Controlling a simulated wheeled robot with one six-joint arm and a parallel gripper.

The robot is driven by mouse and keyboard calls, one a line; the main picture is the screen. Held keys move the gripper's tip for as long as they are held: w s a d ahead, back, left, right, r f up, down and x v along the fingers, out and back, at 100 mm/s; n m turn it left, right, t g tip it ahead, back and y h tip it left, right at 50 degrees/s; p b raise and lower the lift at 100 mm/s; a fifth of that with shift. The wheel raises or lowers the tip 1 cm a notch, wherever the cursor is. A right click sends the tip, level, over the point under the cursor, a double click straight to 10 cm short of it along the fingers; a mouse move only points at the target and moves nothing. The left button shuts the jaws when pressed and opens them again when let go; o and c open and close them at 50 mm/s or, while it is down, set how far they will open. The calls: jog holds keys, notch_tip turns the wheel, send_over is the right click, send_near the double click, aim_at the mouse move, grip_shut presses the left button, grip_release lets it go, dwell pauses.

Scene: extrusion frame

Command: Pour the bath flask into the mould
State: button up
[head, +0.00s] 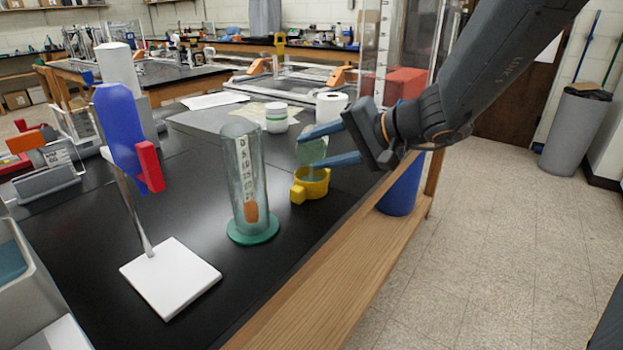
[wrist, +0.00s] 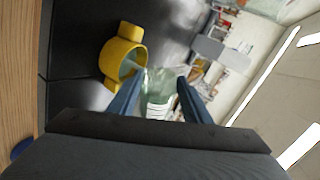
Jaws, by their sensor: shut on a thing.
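The bath flask (head: 313,146), clear and pale green, is held between the blue fingers of my gripper (head: 304,154), directly above the mould. The flask (wrist: 160,90) is tilted in the wrist view, its mouth toward the mould. A thin pale stream appears to run from it into the mould's opening. The mould (head: 312,188) is a yellow round cup with side lugs, standing on the black bench near its front edge. It also shows in the wrist view (wrist: 112,58). The liquid level inside the mould cannot be made out.
A tall glass cylinder (head: 242,180) on a green base stands left of the mould. A white-based stand (head: 170,278) with a blue and red clamp is further left. White tubs (head: 277,118) stand behind. The wooden bench edge (head: 340,265) is close in front.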

jog(key=shift+f+b, duration=0.1)
jog(key=shift+b, duration=0.5)
jog(key=p, duration=0.4)
jog(key=shift+r+g, duration=0.3)
jog(key=shift+r, duration=0.1)
jog(key=m+g+p, duration=0.1)
jog(key=p, duration=0.4)
jog(key=shift+w+p, duration=0.3)
jog(key=shift+f, duration=0.1)
jog(key=p, duration=0.2)
jog(key=shift+w+r+m+p, duration=0.1)
jog(key=shift+r+m+p, duration=0.2)
jog(key=shift+r+p, duration=0.1)
